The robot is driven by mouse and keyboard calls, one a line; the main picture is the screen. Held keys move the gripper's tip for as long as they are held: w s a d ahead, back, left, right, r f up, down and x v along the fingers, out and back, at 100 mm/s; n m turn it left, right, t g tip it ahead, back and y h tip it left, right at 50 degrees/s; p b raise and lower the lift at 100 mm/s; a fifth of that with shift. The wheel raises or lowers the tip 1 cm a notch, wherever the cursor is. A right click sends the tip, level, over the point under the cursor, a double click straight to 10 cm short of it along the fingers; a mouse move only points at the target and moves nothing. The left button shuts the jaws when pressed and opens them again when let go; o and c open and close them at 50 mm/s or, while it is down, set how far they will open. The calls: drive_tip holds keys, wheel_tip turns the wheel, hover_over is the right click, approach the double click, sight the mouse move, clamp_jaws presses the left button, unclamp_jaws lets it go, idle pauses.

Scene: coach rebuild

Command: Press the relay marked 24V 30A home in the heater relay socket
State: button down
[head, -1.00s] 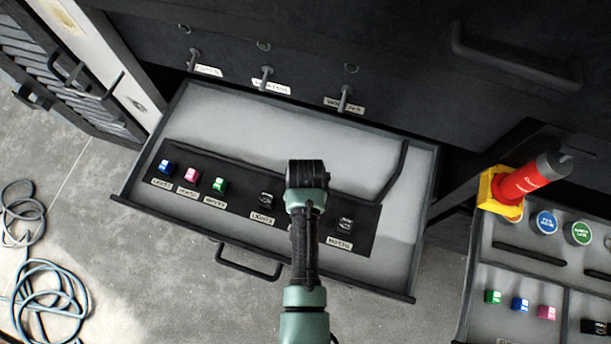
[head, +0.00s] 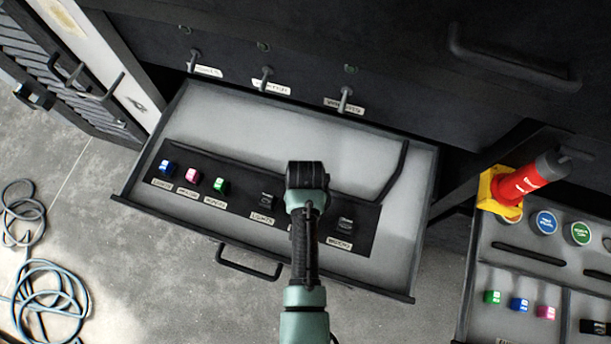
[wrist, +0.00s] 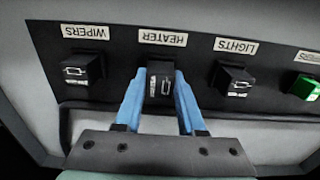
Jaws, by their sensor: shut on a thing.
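In the wrist view my gripper (wrist: 160,92) is shut on a black relay (wrist: 160,88), with one blue finger on each side of it. The relay is at the position labelled HEATER (wrist: 163,38) on the black panel. Its white print is too small to read, and I cannot tell how deep it sits. The socket is hidden beneath the relay. In the head view my arm covers the relay and the fingers.
Black relays stand at WIPERS (wrist: 82,68) and LIGHTS (wrist: 232,77) on either side. The head view shows blue (head: 167,167), pink (head: 193,175) and green (head: 220,185) pieces farther left. A red and yellow device (head: 520,185) stands at the right.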

drive_tip(key=shift+f, duration=0.45)
idle(0.4)
unclamp_jaws()
idle(0.5)
drive_tip(key=shift+r, duration=0.1)
drive_tip(key=shift+r+p, duration=3.4)
drive_tip(key=shift+r, duration=0.1)
